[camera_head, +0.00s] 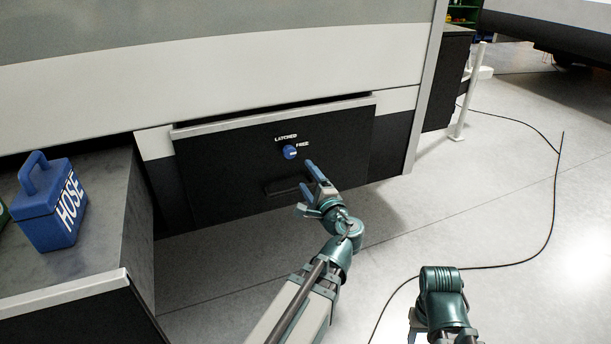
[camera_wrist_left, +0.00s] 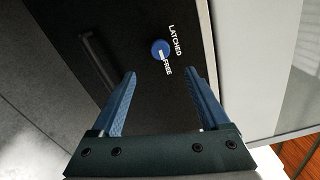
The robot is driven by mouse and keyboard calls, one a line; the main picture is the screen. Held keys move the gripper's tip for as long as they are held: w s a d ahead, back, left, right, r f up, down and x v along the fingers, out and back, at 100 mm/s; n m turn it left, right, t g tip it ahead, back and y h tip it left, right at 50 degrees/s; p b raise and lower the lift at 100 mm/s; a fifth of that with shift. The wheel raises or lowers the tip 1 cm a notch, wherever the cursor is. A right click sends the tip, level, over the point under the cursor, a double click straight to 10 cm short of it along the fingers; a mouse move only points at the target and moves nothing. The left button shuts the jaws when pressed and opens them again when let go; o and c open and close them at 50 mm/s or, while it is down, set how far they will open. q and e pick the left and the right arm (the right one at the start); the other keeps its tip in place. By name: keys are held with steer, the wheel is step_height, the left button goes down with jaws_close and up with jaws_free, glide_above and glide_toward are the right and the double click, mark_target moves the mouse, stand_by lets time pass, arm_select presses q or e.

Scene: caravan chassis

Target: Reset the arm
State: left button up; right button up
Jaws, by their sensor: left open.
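My left gripper (camera_head: 306,175) is open and empty, in front of the dark hatch panel (camera_head: 225,170) on the caravan's side. Its two blue fingers also show in the left wrist view (camera_wrist_left: 168,85), spread apart with nothing between them. The blue knob (camera_head: 290,152) sits on the panel just beyond the fingertips, apart from them as far as I can tell. In the left wrist view the knob (camera_wrist_left: 160,48) has its white mark toward the word FREE. The dark handle bar (camera_head: 289,186) is below the knob. Part of my right arm (camera_head: 441,295) shows; its gripper does not.
A blue box marked HOSE (camera_head: 50,205) stands on a grey counter (camera_head: 105,245) at the left. A dark gap runs along the hatch's top edge. A thin cable (camera_head: 548,235) curves over the pale floor at the right, beside a white post (camera_head: 466,95). Open floor lies there.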

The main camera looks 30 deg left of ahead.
stand_by(0.4)
arm_select(q)
steer(key=s+d+f+n+g+h, duration=0.35)
steer(key=d+f, duration=0.25)
steer(key=f, duration=0.2)
steer(key=s+d+f+n+g+h, duration=0.35)
steer(key=d+f, duration=0.25)
steer(key=f, duration=0.2)
steer(key=s+d+f+g+h, duration=0.3)
steer(key=s+d, duration=0.3)
steer(key=d, duration=0.1)
steer(key=s+d+f+g+h, duration=0.2)
steer(key=s+d+f, duration=0.1)
steer(key=s+d, duration=0.3)
step_height(320, 180, up, 14)
steer(key=d+p, duration=0.1)
steer(key=p, duration=1.3)
steer(key=shift+w+d+r, duration=0.15)
steer(key=shift+w+d, duration=0.05)
steer(key=shift+d, duration=0.2)
